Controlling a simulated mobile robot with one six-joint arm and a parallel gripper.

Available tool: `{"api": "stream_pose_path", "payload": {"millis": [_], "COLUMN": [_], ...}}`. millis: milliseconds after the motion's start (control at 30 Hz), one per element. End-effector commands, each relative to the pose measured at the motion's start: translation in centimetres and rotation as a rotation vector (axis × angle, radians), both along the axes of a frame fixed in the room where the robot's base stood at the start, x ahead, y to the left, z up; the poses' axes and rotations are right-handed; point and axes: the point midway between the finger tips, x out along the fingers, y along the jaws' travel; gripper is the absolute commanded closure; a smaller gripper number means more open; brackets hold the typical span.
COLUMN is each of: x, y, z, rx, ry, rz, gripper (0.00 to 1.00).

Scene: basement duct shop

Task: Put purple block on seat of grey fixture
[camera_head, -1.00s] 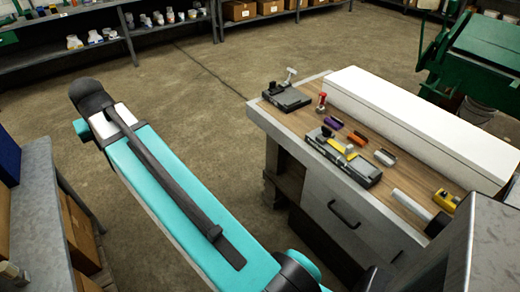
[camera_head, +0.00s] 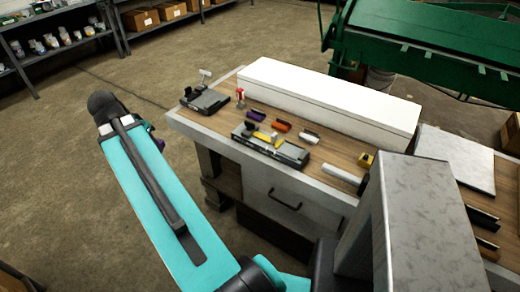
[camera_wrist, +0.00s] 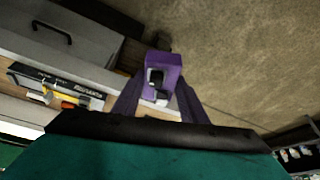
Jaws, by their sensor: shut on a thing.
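My gripper (camera_wrist: 158,92) is shut on a purple block (camera_wrist: 163,62) with a dark opening in its face, seen in the wrist view. The block is in the air, with the floor behind it. In the head view my arm hides most of the gripper; a bit of purple (camera_head: 156,139) shows past its end. Two dark grey fixtures lie on the bench: one with an upright clamp (camera_head: 206,101) at the far left corner, one with yellow parts (camera_head: 291,154) near the front edge. I cannot tell which is the task's fixture. The gripper is left of both, off the bench.
Floor left of the bench is clear.

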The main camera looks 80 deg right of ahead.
Motion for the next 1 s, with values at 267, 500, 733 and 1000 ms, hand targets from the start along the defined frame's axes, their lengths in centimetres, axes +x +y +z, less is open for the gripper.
{"api": "stream_pose_path", "payload": {"millis": [267,500,733,1000], "x": [-7.8,-14.5,-20.8,-28.2], "y": [-5.1,-8.3,-10.2,-11.5], "z": [-1.0,-1.8,-2.5,-3.1], "rx": [-0.001,-0.001,0.0,0.0], "ry": [0.002,0.001,0.001,0.001], "rz": [-0.325,-0.594,-0.841,-1.124], "gripper": [0.95,0.95,0.95,0.95]}}
